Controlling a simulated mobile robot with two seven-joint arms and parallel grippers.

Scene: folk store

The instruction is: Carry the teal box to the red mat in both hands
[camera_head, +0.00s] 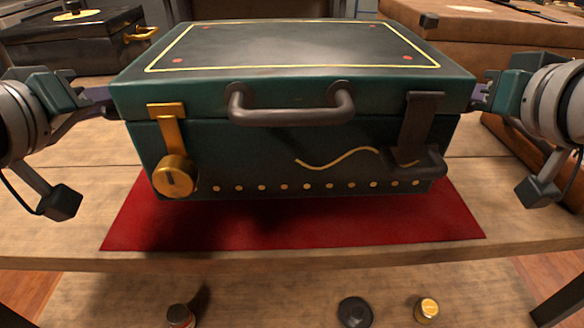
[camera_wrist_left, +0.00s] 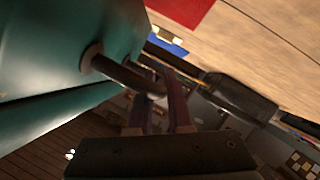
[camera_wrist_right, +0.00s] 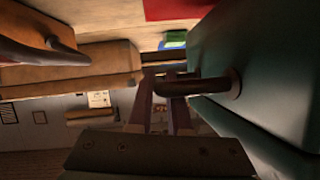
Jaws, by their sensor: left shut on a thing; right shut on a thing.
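The teal box (camera_head: 290,150) has a gold line on its lid, a dark front handle and two latches. It hangs level over the red mat (camera_head: 300,236), with a dark shadow below it and a strip of mat showing in front. My left gripper (camera_head: 106,100) is shut on the box's left side handle, a dark bar (camera_wrist_left: 122,73) in the left wrist view. My right gripper (camera_head: 482,97) is shut on the right side handle (camera_wrist_right: 205,86). The mat's far part is hidden behind the box.
A black case (camera_head: 70,40) stands at the back left and a brown case (camera_head: 490,35) at the back right. Another brown case (camera_head: 505,148) is at the right. The wooden table (camera_head: 60,215) is bare left of the mat. Small round items, including a brass one (camera_head: 427,307), lie below the front edge.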

